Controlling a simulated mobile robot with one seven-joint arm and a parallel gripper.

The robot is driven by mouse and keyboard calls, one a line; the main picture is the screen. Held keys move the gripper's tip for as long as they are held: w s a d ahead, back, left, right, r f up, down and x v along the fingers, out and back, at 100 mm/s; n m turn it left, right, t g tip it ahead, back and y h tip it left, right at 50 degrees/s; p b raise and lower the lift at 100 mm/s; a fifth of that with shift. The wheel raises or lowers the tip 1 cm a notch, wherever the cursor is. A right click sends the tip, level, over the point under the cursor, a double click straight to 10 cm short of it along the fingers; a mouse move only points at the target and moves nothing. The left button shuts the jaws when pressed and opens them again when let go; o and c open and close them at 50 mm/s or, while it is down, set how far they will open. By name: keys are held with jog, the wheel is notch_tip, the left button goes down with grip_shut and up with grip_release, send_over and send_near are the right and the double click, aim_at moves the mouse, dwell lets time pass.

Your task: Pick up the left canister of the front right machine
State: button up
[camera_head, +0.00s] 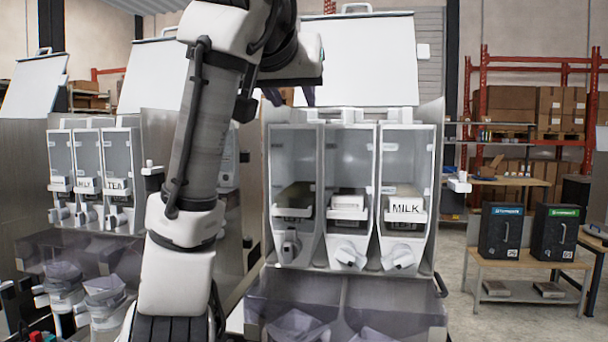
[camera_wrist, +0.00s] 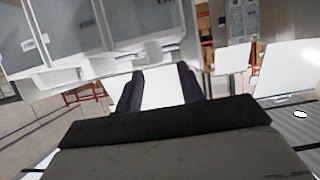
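The front right machine (camera_head: 438,160) stands in the middle of the head view with its white lid (camera_head: 355,62) raised. It holds three clear canisters side by side. The left canister (camera_head: 294,160) stands upright in its place, with a grey spout below. The middle canister (camera_head: 349,160) and the right canister (camera_head: 406,155), labelled MILK, stand beside it. My gripper (camera_head: 290,97) is above the left canister, apart from it. In the wrist view my gripper (camera_wrist: 162,75) has its two dark fingers spread, with nothing held between them. Canister fronts appear at upper left there, tilted; I cannot tell which is which.
Another machine (camera_head: 95,175) with several canisters, one labelled TEA, stands at left. A purple-tinted tray area (camera_head: 345,310) juts out below the front right machine. At right, a low bench (camera_head: 530,268) carries two black boxes. Red racks (camera_head: 530,65) with cartons stand behind.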

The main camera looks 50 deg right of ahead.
aim_at(301, 110)
jog(key=shift+p+x, duration=1.4)
jog(key=shift+x, duration=1.45)
grip_shut()
jog(key=shift+r, duration=0.1)
